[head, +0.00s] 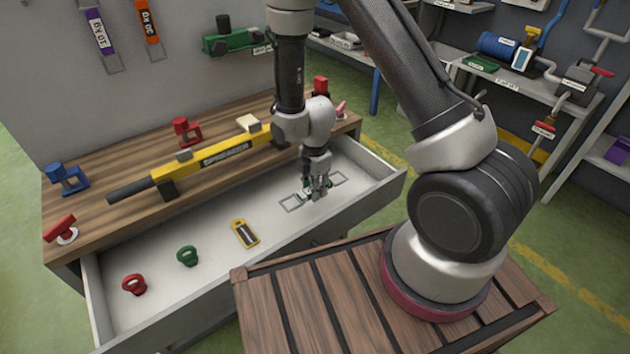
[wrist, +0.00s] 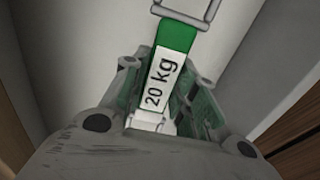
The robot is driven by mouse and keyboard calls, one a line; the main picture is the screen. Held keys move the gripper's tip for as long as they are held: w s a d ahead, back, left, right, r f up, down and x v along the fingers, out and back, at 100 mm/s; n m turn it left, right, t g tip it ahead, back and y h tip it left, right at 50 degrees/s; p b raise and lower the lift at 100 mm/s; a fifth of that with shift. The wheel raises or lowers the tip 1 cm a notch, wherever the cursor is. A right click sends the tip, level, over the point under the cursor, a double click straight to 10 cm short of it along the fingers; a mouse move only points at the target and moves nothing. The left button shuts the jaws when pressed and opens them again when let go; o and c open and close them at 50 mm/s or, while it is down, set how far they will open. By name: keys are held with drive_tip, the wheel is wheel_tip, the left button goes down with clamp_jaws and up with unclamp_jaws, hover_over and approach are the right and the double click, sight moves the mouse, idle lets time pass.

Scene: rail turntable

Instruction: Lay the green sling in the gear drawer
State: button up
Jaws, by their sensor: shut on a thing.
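The gear drawer (head: 212,222) is pulled out from under the wooden bench top. My gripper (head: 319,192) is inside its right part, pointing down. It is shut on the green sling (wrist: 178,36), which bears a white "20 kg" label. A metal end loop (head: 291,203) of the sling sticks out to the left of the gripper, and another loop shows to its right. The fingers hide most of the strap in the head view. The sling is at or close to the drawer floor; I cannot tell whether it touches.
The drawer also holds a red eye bolt (head: 134,285), a green eye bolt (head: 187,256) and a yellow device (head: 244,233). A yellow spreader bar (head: 215,156) lies on the bench top behind. Drawer walls stand close to the gripper at the right.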

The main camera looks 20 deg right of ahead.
sight(315, 206)
drive_tip(key=shift+f, duration=2.5)
drive_tip(key=o, duration=1.1)
drive_tip(key=shift+o, duration=0.3)
drive_tip(key=o, duration=0.6)
drive_tip(key=shift+c, duration=0.2)
drive_tip(key=shift+r, duration=0.1)
drive_tip(key=shift+r, duration=3.4)
